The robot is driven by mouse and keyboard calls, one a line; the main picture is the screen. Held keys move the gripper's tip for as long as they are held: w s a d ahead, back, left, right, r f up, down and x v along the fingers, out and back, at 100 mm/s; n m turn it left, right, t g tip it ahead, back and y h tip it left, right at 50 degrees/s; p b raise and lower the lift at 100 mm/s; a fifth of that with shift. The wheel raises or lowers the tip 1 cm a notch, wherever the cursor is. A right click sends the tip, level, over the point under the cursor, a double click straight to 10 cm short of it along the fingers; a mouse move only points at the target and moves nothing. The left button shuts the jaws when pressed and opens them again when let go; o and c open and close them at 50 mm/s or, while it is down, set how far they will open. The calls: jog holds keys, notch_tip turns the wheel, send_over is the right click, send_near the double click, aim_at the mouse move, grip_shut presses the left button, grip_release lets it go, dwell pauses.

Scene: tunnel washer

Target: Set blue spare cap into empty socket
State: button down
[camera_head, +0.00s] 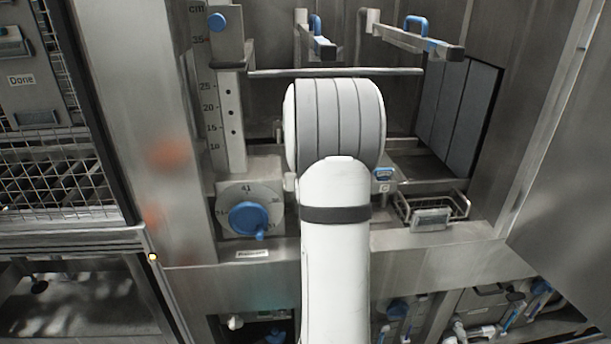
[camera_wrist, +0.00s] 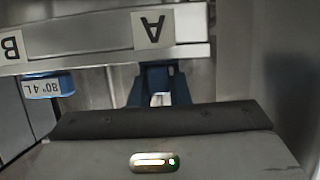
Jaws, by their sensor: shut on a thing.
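In the wrist view my gripper (camera_wrist: 160,92) is shut on a dark blue piece (camera_wrist: 158,73), taken to be the blue spare cap. Little of it shows between the fingers. It is close to a metal ledge (camera_wrist: 95,36) by the upside-down letter A; I cannot tell whether it touches. No empty socket can be made out. Another blue cap, marked "80° 4L" (camera_wrist: 48,87), sits to the left near the letter B. In the head view my white arm hides the gripper and what it holds; a small blue cap (camera_head: 384,173) shows right of the arm.
A blue dial knob (camera_head: 248,218) is left of the arm, below a scale (camera_head: 231,115). A wire basket (camera_head: 432,210) is on the right. Two blue-handled bars (camera_head: 318,42) (camera_head: 418,38) and a crossbar (camera_head: 335,72) stand above. A wall (camera_wrist: 285,65) is close on the wrist view's right.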

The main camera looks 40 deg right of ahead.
jog(key=shift+f, duration=0.1)
jog(key=c, duration=1.3)
grip_release()
jog(key=b+v, duration=0.1)
jog(key=v, duration=0.6)
jog(key=shift+s+a+r+b, duration=0.2)
jog(key=shift+s+r+b, duration=0.05)
jog(key=shift+s+b, duration=0.05)
